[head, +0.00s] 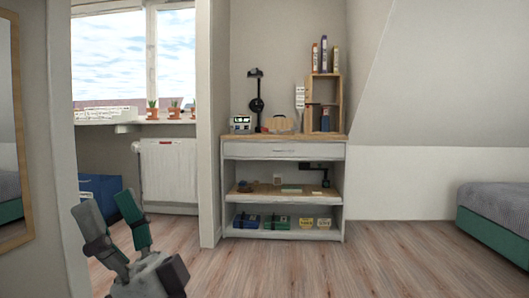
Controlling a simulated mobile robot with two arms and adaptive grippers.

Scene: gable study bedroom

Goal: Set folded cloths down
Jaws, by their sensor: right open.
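My right gripper (106,203) shows at the lower left, with its two fingers pointing up and apart. It is open and nothing is between the fingers. It is well in front of the shelf unit (284,237) and apart from it. I cannot make out any folded cloths for sure. A blue item (247,222) and a green item (277,223) lie on the lowest shelf, too small to identify. My left gripper is not in view.
Two small yellowish boxes (315,223) sit on the lowest shelf. A wooden box holder (336,90) and a black lamp-like stand (256,104) are on the top. A bed (495,215) is at right, a radiator (170,172) at left. The wooden floor (330,272) is clear.

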